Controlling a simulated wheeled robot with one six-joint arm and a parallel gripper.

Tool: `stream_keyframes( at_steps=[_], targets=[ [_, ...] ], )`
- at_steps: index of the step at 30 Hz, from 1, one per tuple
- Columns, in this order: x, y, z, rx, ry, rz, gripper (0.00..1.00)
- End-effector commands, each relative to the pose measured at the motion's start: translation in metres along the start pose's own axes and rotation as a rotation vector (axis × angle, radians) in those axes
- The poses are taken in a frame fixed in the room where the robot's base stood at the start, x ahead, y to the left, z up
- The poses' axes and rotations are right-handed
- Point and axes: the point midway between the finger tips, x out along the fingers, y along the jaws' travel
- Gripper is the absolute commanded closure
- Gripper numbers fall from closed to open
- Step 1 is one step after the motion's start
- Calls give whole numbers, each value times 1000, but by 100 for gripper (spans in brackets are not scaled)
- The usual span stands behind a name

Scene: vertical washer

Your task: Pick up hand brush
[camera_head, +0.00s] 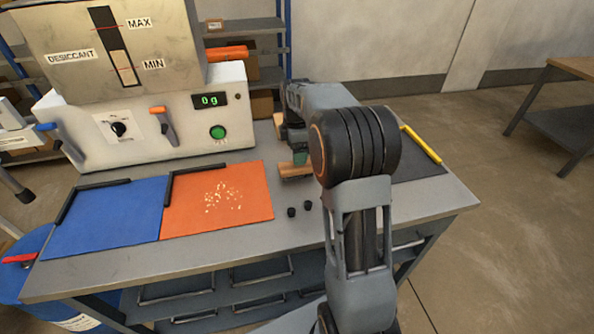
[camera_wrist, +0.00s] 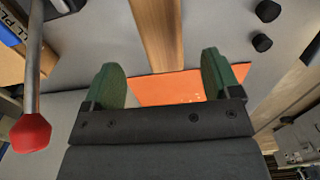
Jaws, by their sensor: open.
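A wooden piece, which looks like the hand brush (camera_head: 296,170), lies on the bench right of the orange mat, partly hidden by my arm. In the wrist view a wooden bar (camera_wrist: 158,35), likely its handle, runs from the top edge down to between my fingers. My gripper (camera_wrist: 163,76) is open, with one green fingertip on each side of the bar and gaps on both sides. In the head view my gripper (camera_head: 300,157) is mostly hidden behind my arm; a bit of green shows at the wood. The bristles are not clearly visible.
The orange mat (camera_head: 250,204) with pale granules and the blue mat (camera_head: 105,217) lie to the left. Two small black pieces (camera_head: 291,212) stand in front. The desiccant machine (camera_head: 150,125) is behind the mats.

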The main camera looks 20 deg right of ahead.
Motion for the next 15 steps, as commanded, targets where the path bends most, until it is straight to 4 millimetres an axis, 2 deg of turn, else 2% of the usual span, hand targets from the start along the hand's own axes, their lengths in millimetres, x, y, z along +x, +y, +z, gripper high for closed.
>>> stream_keyframes(
  at_steps=[8, 15],
  targets=[
    [17, -1, 0, 1, 0, 0, 17],
    [49, -2, 0, 1, 0, -1, 17]
  ],
)
